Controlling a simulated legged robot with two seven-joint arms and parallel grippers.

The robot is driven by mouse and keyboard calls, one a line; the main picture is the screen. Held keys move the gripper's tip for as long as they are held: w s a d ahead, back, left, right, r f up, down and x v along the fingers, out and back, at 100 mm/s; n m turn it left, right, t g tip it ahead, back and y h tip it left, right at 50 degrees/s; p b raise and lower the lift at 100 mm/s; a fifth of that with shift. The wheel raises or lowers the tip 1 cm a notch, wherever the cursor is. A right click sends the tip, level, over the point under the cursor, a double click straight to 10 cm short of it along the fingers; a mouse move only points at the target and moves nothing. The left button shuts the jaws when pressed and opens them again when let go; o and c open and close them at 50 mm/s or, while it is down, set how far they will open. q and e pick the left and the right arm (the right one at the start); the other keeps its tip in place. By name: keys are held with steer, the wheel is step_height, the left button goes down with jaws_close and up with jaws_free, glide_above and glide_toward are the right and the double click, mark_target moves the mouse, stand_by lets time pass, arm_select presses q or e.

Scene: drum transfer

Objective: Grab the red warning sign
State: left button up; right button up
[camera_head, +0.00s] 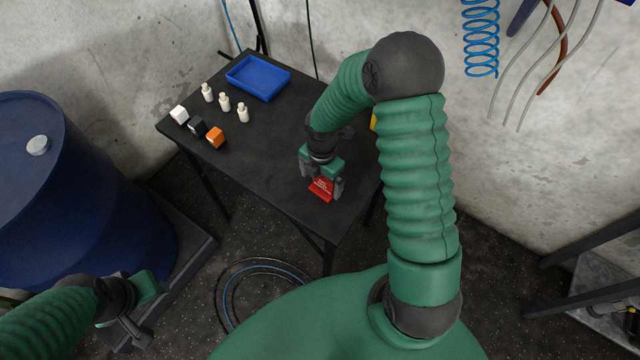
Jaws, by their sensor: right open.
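The red warning sign (321,189) stands on the black table (270,185) near its front right corner, with small white lettering on it. My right gripper (322,191) is open right over the sign, with a finger on either side of it. The gripper hides the sign's upper part; I cannot tell whether the fingers touch it. My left gripper (146,312) is at the lower left, away from the table, in front of the blue drum. Its fingers look apart and nothing shows between them.
A blue tray (258,77), several white bottles (224,102) and white, dark and orange (215,138) cubes stand on the table's left and back. A yellow thing (373,122) shows partly behind my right arm. A large blue drum (75,215) stands left on a low dark platform.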

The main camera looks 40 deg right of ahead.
mark_target(325, 185)
steer(key=d+f, duration=0.2)
steer(key=f, duration=0.1)
steer(key=shift+f, duration=0.2)
steer(key=shift+d+f, duration=0.25)
steer(key=shift+f, duration=0.05)
steer(key=shift+a, duration=0.25)
steer(key=shift+a+r, duration=0.2)
steer(key=shift+a, duration=0.35)
steer(key=shift+a+r, duration=0.15)
steer(key=shift+a, duration=0.4)
steer(key=c, duration=0.5)
steer(key=shift+a, duration=0.1)
steer(key=shift+c, duration=1)
steer(key=shift+d, duration=0.5)
steer(key=c, duration=0.5)
steer(key=shift+s+d+f, duration=0.15)
steer(key=shift+d, duration=0.25)
steer(key=shift+c, duration=1.2)
arm_select(q)
steer(key=shift+s+d+r, duration=0.1)
steer(key=shift+d+r, duration=0.25)
steer(key=shift+d, duration=0.45)
arm_select(e)
steer(key=shift+a, duration=0.1)
